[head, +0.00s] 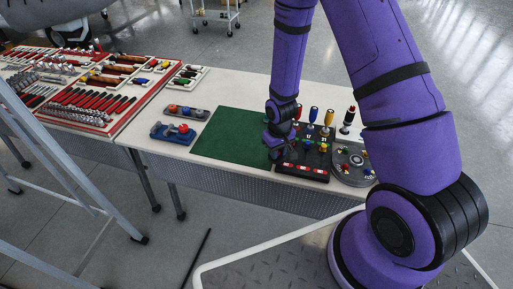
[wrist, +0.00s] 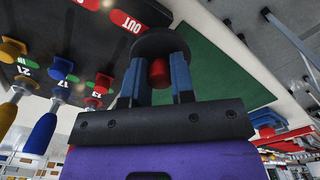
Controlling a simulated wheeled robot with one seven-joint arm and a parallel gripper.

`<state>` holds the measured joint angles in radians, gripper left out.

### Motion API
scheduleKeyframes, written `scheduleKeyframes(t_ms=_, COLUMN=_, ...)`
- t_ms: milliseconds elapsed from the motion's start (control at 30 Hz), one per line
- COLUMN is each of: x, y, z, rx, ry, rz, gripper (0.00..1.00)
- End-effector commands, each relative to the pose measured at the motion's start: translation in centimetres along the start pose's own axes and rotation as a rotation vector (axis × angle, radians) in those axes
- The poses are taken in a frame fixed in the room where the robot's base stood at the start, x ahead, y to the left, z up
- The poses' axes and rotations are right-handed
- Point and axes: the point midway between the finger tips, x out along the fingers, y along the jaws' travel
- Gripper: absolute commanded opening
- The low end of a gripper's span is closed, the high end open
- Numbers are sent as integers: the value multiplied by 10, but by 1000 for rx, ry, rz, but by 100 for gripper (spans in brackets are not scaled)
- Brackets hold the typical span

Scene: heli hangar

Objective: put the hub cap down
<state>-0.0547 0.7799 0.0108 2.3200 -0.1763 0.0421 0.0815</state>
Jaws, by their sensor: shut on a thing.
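The hub cap (wrist: 160,42) is a dark round disc with a red knob (wrist: 159,73) in the wrist view. The two blue fingers of my gripper (wrist: 159,84) are shut on the knob, one on each side. The disc is beyond the fingertips, over or near the edge between a black board and a green mat; its height above them is hard to tell. In the head view my gripper (head: 277,150) is low at the mat's right edge, and the cap is hard to make out there.
The green mat (head: 228,138) is bare. The black board (head: 303,170) at its right carries screwdrivers and coloured knobs, beside a round grey plate (head: 343,157). A blue tray (head: 163,132) and a grey tray (head: 201,115) lie left. A tool-filled table (head: 121,117) stands farther left.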

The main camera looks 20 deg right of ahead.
Motion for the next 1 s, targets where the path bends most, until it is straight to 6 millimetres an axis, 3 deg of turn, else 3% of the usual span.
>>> scheduleKeyframes(t_ms=200, x=5, y=-18, z=-47, rx=-2, ry=2, rz=-1, gripper=0)
scheduleKeyframes(t_ms=400, x=7, y=-26, z=-71, rx=0, ry=1, rz=0, gripper=0)
scheduleKeyframes(t_ms=633, x=9, y=-32, z=-84, rx=-1, ry=0, rz=0, gripper=0)
scheduleKeyframes(t_ms=833, x=37, y=-31, z=-82, rx=0, ry=-3, rz=0, gripper=0)
scheduleKeyframes(t_ms=1000, x=44, y=-31, z=-83, rx=0, ry=0, rz=0, gripper=0)
